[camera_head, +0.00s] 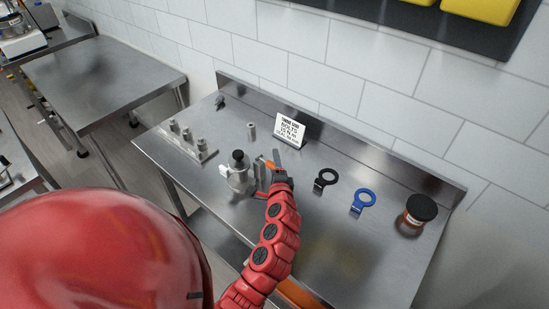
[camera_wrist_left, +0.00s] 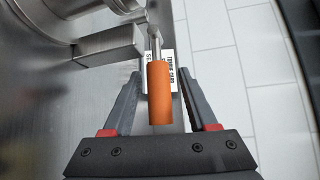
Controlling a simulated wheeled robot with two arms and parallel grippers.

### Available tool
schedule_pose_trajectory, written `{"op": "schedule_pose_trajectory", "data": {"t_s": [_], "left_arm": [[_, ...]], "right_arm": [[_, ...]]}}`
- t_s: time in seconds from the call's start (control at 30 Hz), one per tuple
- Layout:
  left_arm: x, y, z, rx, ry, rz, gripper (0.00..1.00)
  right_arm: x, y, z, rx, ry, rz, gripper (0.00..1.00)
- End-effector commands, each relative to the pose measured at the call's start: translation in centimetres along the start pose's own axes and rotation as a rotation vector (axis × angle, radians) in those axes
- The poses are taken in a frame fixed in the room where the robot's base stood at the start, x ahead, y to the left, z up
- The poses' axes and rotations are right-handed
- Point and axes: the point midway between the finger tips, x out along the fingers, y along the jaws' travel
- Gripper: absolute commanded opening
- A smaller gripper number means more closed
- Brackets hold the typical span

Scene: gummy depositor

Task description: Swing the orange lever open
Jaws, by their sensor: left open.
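The orange lever (camera_head: 270,164) sticks out from the steel depositor (camera_head: 238,178), which has a black knob on top and stands on the steel table. In the left wrist view the lever's orange grip (camera_wrist_left: 160,92) lies between the two fingers of my left gripper (camera_wrist_left: 168,95). The fingers are apart, with a visible gap on both sides of the grip. In the head view my left gripper (camera_head: 277,172) is at the lever, right of the depositor, and partly hides it. My right gripper is not in view.
A white sign (camera_head: 290,130) stands behind the gripper. A black ring tool (camera_head: 326,179), a blue ring tool (camera_head: 363,201) and a dark-lidded jar (camera_head: 417,215) are to the right. A rack with small metal parts (camera_head: 188,142) is at left. The table (camera_head: 335,255) is clear in front.

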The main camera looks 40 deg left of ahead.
Motion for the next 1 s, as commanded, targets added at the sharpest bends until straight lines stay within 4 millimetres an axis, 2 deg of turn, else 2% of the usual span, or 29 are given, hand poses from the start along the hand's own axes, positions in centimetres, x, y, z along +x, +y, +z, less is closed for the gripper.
{"op": "schedule_pose_trajectory", "data": {"t_s": [0.13,0.43,0.73,0.77,1.0], "left_arm": [[0.84,0.05,-0.02,0.002,0.001,0.001,0.58],[0.97,0.13,-0.05,0.002,0.002,0.001,0.56],[0.95,0.13,-0.05,0.002,0.002,0.001,0.02],[0.95,0.13,-0.05,0.002,0.002,0.001,0.0],[0.95,0.16,-0.05,0.002,0.002,0.002,0.0]], "right_arm": [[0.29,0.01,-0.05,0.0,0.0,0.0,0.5],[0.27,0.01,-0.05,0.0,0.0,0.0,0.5],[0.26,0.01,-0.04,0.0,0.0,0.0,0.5],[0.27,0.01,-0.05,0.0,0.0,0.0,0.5],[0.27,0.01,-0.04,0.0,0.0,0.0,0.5]]}}
